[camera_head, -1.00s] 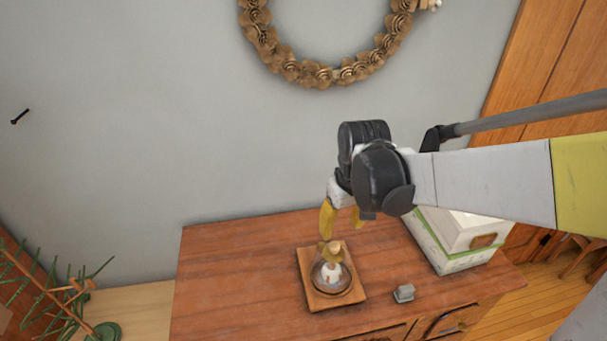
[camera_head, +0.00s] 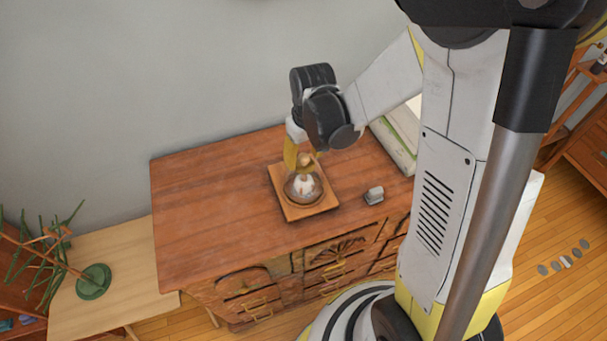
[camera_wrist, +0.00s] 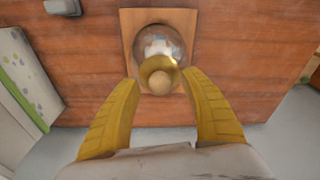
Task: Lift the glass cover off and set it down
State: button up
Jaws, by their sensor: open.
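The glass cover (camera_head: 304,187) is a clear dome with a round, light wooden knob on top. It stands on a square wooden tray (camera_head: 284,203) on the dresser, with a small whitish thing inside. In the wrist view the cover (camera_wrist: 172,38) is seen from above, its knob between and slightly beyond my fingertips. My gripper (camera_wrist: 165,85) has yellow fingers, spread open on either side of the knob, with a visible gap on each side. In the head view my gripper (camera_head: 299,160) hangs just above the cover, and one finger partly hides the knob.
The carved wooden dresser (camera_head: 215,195) has free room left of the tray. A small grey object (camera_head: 374,195) sits right of the tray. A white and green box (camera_head: 397,138) stands behind it, partly hidden by my arm. A pale low table (camera_head: 125,260) holds a green plant stand.

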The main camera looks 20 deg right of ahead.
jog(key=shift+s, duration=0.1)
grip_shut()
jog(key=shift+r, duration=0.1)
